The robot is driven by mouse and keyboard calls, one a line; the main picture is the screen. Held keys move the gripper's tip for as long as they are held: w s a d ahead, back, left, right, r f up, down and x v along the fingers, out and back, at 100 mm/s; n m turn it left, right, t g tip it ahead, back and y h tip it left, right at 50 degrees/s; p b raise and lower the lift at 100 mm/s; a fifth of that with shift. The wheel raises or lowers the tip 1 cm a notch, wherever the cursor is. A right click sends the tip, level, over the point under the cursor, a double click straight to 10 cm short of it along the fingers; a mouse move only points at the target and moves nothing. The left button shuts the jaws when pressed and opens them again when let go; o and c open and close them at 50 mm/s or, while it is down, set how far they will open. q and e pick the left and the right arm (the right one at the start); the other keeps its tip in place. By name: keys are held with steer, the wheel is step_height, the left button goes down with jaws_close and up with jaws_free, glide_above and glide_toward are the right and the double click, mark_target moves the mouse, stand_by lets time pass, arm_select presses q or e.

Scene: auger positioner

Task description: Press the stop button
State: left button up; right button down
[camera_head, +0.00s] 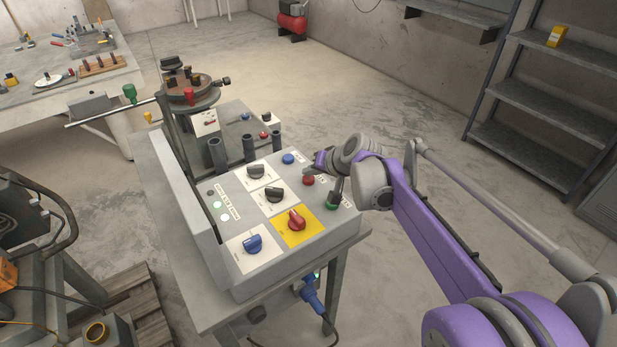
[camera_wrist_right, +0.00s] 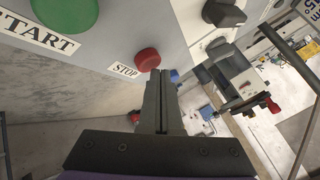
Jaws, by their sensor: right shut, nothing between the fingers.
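The red stop button (camera_head: 308,181) sits on the right side of the grey control box (camera_head: 283,251). In the right wrist view the red button (camera_wrist_right: 147,59) stands out from the panel beside a STOP label (camera_wrist_right: 125,70). My right gripper (camera_head: 313,168) reaches in from the right, close to the red button. In the wrist view its dark fingers (camera_wrist_right: 160,76) are shut and empty, with the tips just below and right of the button. I cannot tell whether they touch it. My left gripper is not in view.
A green START button (camera_head: 332,205) and a blue button (camera_head: 288,158) flank the red one. Several knobs, including a red one on a yellow plate (camera_head: 305,236), are on the box top. A rotary positioner (camera_head: 190,88) stands behind. The floor to the right is clear.

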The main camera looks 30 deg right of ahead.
mark_target(310, 180)
steer(key=shift+f, duration=0.45)
stand_by(0.3)
stand_by(0.3)
steer(key=shift+r+p, duration=0.65)
steer(key=shift+r, duration=0.25)
steer(key=shift+r, duration=0.1)
step_height(310, 180, up, 5)
steer(key=p, duration=0.4)
